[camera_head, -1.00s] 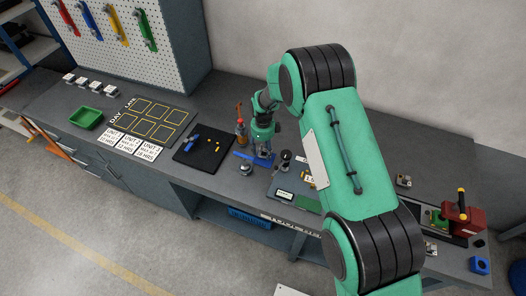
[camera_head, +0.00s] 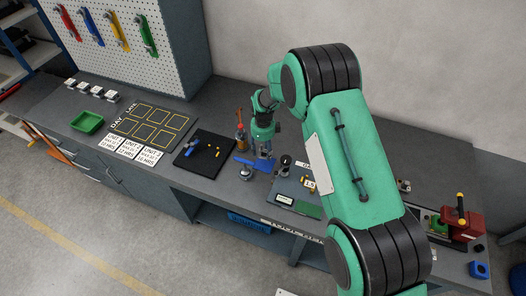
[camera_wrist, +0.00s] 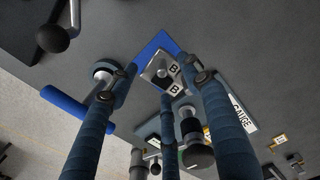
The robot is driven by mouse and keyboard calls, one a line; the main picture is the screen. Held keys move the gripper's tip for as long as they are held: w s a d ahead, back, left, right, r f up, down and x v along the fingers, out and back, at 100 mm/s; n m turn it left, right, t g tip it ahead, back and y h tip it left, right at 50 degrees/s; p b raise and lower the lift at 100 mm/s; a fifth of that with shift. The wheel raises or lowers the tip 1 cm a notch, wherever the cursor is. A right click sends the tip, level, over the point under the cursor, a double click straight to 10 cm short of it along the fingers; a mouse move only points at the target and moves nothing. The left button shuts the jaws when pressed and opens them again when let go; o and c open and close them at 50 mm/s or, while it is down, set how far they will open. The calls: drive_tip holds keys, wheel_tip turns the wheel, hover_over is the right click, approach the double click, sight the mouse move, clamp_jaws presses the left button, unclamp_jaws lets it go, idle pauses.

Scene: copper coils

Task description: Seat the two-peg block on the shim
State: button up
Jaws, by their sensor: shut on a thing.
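In the wrist view, a small grey metal block (camera_wrist: 157,72) with letter B labels and a round metal peg stands between my fingers. Only one peg shows clearly. My gripper (camera_wrist: 156,76) has its dark blue fingers closed around the block; the contact points are partly hidden. A flat blue piece (camera_wrist: 155,43) lies beside and behind the block; I cannot tell if it is the shim or whether the block touches it. In the head view, my gripper (camera_head: 264,150) points down at the bench over a blue piece (camera_head: 243,161); the block is not clear there.
A dark stand (camera_head: 285,164) and a labelled gauge tray (camera_head: 284,198) lie close on the right. A black mat (camera_head: 218,145) with small parts is farther left.

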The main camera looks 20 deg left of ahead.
drive_tip(key=shift+w+d, duration=0.1)
drive_tip(key=w+d+n+b, duration=0.1)
drive_tip(key=d, duration=0.4)
drive_tip(key=w+d+r+n+b, duration=0.1)
drive_tip(key=d+n, duration=0.1)
drive_tip(key=d, duration=0.4)
drive_tip(key=w+d+r+n+b, duration=0.1)
drive_tip(key=w+d, duration=0.1)
drive_tip(key=d, duration=0.3)
drive_tip(key=shift+d+n, duration=0.15)
drive_tip(key=shift+n, duration=0.15)
drive_tip(key=shift+s+d, duration=0.1)
drive_tip(key=shift+d, duration=0.15)
drive_tip(key=s+d+r+m+p, duration=0.1)
drive_tip(key=s+d+m+p, duration=0.3)
drive_tip(key=s, duration=0.5)
drive_tip(key=d+m, duration=0.2)
drive_tip(key=shift+d+r+m, duration=0.3)
drive_tip(key=shift+r, duration=0.05)
drive_tip(key=shift+f, duration=0.15)
drive_tip(key=shift+f+b, duration=0.7)
drive_tip(key=shift+f, duration=0.9)
drive_tip(key=shift+f+b, duration=0.95)
drive_tip(key=shift+f, duration=0.35)
idle(1.2)
